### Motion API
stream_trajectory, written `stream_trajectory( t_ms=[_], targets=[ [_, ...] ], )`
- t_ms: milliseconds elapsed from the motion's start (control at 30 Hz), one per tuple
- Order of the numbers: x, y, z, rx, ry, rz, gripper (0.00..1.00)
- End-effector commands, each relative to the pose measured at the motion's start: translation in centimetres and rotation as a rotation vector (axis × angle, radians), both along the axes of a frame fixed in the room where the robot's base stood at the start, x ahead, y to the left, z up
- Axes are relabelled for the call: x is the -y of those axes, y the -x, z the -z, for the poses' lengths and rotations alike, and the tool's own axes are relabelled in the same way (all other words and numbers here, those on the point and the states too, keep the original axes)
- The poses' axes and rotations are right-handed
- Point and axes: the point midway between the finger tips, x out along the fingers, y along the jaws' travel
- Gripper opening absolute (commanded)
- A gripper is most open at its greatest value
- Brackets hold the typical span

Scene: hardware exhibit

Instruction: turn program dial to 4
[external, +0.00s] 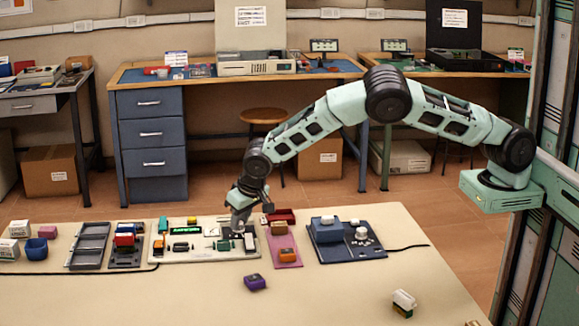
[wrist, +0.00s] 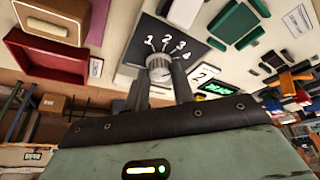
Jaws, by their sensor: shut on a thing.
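The program dial (wrist: 158,64) is a light grey, ribbed knob on a dark plate (wrist: 204,48) marked with the white numbers 1, 2, 3 and 4 in the wrist view. My gripper (wrist: 160,78) is shut on the dial, one finger on each side of it. In the external view my gripper (external: 240,222) reaches down onto the white panel board (external: 160,252) and hides the dial. The fingers and the low angle leave the dial's pointer unclear, so I cannot tell which number it is at.
A green display (external: 186,231) and several small blocks sit on the board around my gripper. A red tray (external: 281,216) and a pink mat (external: 284,248) lie close on the right. A blue device (external: 325,232) stands farther right. The table's front is mostly clear.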

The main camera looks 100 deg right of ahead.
Motion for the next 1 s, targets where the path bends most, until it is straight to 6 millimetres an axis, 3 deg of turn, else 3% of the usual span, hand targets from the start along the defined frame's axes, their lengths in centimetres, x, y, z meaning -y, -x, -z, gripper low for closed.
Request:
stream_trajectory(
  t_ms=[667,700,767,1000],
  targets=[
    [-0.01,-0.11,-0.06,0.002,0.0,0.067,0.02],
    [-0.02,-0.1,-0.05,0.002,0.0,0.067,0.28],
    [-0.02,-0.1,-0.05,0.001,0.0,0.067,0.44],
    [-0.02,-0.06,-0.01,0.001,0.0,0.067,0.47]
  ],
)
